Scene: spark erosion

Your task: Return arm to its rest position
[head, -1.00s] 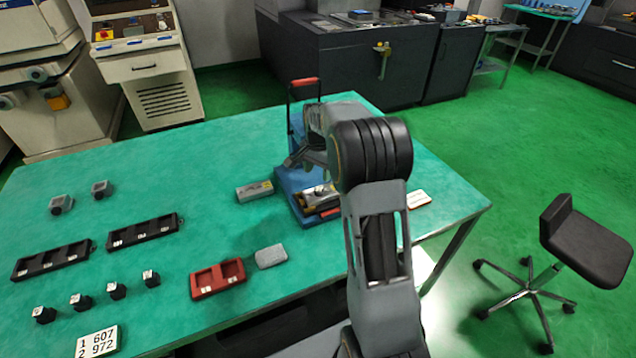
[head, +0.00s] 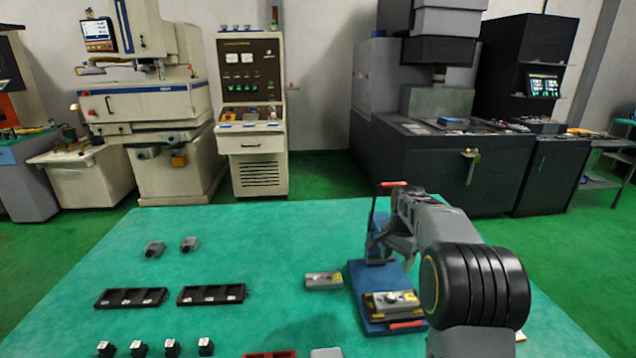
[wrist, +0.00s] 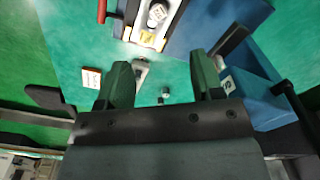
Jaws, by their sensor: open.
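My arm rises at the right of the head view, its dark rounded joint in front of the table's right side. My gripper (head: 384,246) is over the blue fixture (head: 362,285) near its red-topped upright, partly hidden by the arm's own links. In the wrist view my gripper (wrist: 165,85) shows two dark green fingers spread apart with nothing held between them. The blue fixture also shows in the wrist view (wrist: 215,30), above and right of the fingers. A metal block with yellow marks (head: 392,302) lies on the fixture, and it also shows in the wrist view (wrist: 152,22).
The green table (head: 250,250) holds a grey block with a yellow mark (head: 324,281), two black trays (head: 131,298) (head: 211,294), two grey pieces (head: 154,249) (head: 190,244) and several small black blocks (head: 170,347). Machines stand behind.

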